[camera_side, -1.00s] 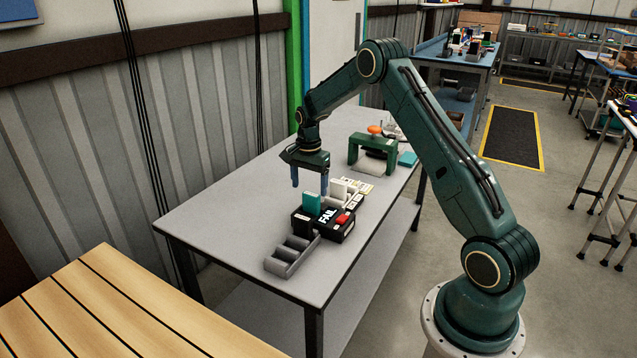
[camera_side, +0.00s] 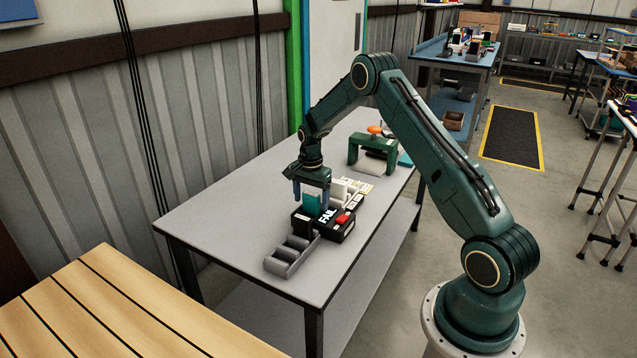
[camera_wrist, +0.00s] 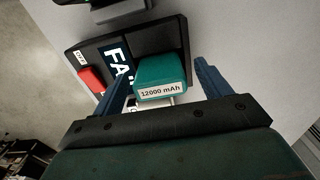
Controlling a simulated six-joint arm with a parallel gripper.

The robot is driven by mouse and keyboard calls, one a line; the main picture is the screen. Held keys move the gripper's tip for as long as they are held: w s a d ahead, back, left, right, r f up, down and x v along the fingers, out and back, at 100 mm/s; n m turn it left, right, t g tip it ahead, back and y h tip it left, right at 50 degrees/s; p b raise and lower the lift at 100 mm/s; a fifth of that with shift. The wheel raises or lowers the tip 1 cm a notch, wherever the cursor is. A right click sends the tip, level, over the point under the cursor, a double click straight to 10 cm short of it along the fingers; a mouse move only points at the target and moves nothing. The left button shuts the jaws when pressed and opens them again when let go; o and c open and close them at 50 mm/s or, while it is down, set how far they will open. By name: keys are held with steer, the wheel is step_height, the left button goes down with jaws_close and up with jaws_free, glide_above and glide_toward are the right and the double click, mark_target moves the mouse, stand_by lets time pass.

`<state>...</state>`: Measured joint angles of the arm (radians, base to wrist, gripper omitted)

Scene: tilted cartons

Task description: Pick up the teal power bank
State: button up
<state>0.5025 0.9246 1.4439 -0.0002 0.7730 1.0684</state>
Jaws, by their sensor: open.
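In the wrist view the power bank (camera_wrist: 162,75) shows a white "12000 mAh" label and sits between two blue fingers. My gripper (camera_side: 311,200) is open, with its fingers lowered on either side of the power bank.
A grey slotted rack (camera_side: 291,254) stands in front of the carton. White items (camera_side: 343,188) stand behind it, and a green arch-shaped frame (camera_side: 373,153) is farther back. The table's left side (camera_side: 230,220) is clear.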

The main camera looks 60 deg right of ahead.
steer(key=c, duration=1.1)
steer(key=shift+r, duration=0.15)
step_height(320, 180, up, 20)
steer(key=shift+f, duration=0.1)
stand_by(0.5)
